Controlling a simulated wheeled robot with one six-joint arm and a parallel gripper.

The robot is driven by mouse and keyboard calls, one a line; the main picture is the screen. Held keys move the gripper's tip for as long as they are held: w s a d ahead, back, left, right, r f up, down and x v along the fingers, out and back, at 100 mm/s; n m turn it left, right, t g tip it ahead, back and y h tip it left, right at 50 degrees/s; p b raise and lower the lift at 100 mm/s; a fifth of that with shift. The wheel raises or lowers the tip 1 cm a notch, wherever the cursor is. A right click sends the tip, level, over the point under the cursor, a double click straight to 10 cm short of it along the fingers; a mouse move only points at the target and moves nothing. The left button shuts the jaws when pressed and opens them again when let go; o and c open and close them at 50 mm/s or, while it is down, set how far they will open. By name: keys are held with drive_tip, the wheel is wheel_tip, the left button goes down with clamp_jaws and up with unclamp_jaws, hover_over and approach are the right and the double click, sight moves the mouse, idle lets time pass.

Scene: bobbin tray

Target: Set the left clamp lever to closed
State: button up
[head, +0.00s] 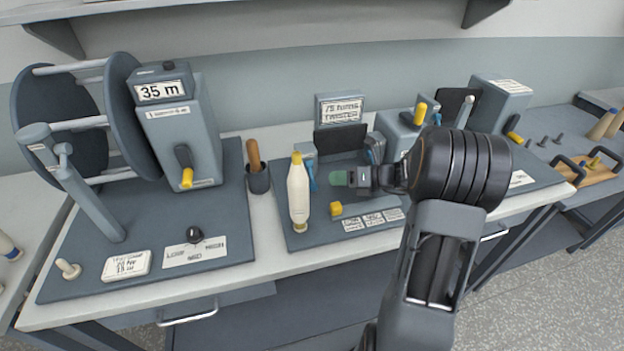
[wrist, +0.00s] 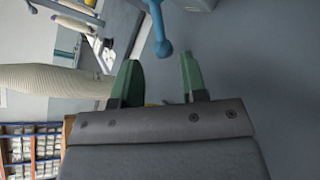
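The left clamp (head: 304,151) is a grey block with a blue lever (head: 312,177) on the twister board, just right of a cream yarn bobbin (head: 299,200). The lever appears to hang downward. My gripper (head: 338,178) is a little right of it, with green fingertips. In the wrist view my gripper (wrist: 158,74) is open, its two fingers apart with nothing between them. A blue lever with a ball end (wrist: 161,40) shows just beyond the fingertips, apart from them.
The upright bobbin also shows close to the left finger in the wrist view (wrist: 55,80). A pot with a wooden handle (head: 258,180) and a winder with a 35 m display (head: 160,92) stand left.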

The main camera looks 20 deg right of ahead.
sight(312, 177)
drive_tip(key=x, duration=0.8)
drive_tip(key=shift+a+f, duration=0.1)
drive_tip(key=shift+c, duration=0.4)
clamp_jaws()
